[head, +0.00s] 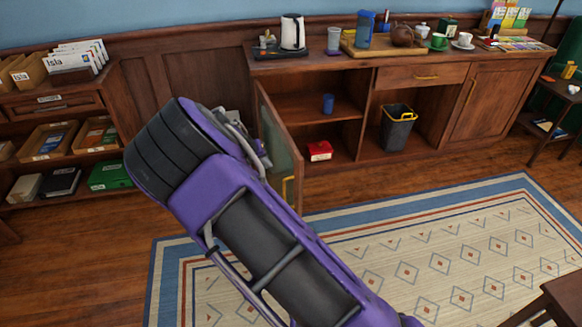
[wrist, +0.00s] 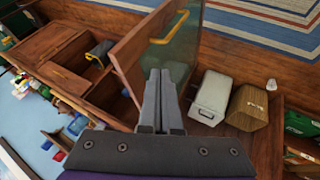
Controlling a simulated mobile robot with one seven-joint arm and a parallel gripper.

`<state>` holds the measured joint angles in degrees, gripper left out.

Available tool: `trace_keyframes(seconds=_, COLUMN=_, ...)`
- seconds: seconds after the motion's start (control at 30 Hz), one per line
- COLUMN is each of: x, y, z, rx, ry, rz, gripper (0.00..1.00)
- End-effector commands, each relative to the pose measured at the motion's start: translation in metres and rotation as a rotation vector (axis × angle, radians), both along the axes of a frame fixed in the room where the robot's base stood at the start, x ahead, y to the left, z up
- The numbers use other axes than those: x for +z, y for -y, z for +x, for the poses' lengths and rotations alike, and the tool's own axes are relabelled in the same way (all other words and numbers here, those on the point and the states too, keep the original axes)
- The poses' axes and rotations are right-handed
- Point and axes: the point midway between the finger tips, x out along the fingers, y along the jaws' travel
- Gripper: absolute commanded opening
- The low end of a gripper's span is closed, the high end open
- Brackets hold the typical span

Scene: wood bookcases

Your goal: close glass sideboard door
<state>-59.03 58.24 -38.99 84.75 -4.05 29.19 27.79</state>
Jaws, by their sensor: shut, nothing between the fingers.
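The sideboard (head: 398,75) stands against the back wall. Its glass door (head: 279,143) hangs wide open at the sideboard's left end and sticks out into the room. The door has a wood frame and a brass handle (head: 288,190). In the wrist view the door (wrist: 130,62) and its handle (wrist: 170,28) are just beyond my fingertips. My gripper (wrist: 160,72) is shut and empty, its tips overlapping the door's edge in the picture; I cannot tell whether they touch it. In the head view my purple arm hides the gripper and part of the door's left side.
The open compartment holds a blue cup (head: 327,103) and a red box (head: 320,150). A dark bin (head: 397,127) stands in the middle niche. A pale box (wrist: 210,95) and a brown box (wrist: 247,105) are beside the door.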

Motion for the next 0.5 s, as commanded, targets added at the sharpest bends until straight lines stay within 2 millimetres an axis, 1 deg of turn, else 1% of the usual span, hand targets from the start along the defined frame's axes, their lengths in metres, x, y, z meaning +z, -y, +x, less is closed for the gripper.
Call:
trace_keyframes(seconds=0.17, x=-0.017, y=0.005, z=0.01, rx=0.0, ry=-0.001, rz=0.0, gripper=0.0)
trace_keyframes(seconds=0.5, x=-0.074, y=0.027, z=0.047, rx=-0.001, ry=-0.001, rz=-0.001, gripper=0.0)
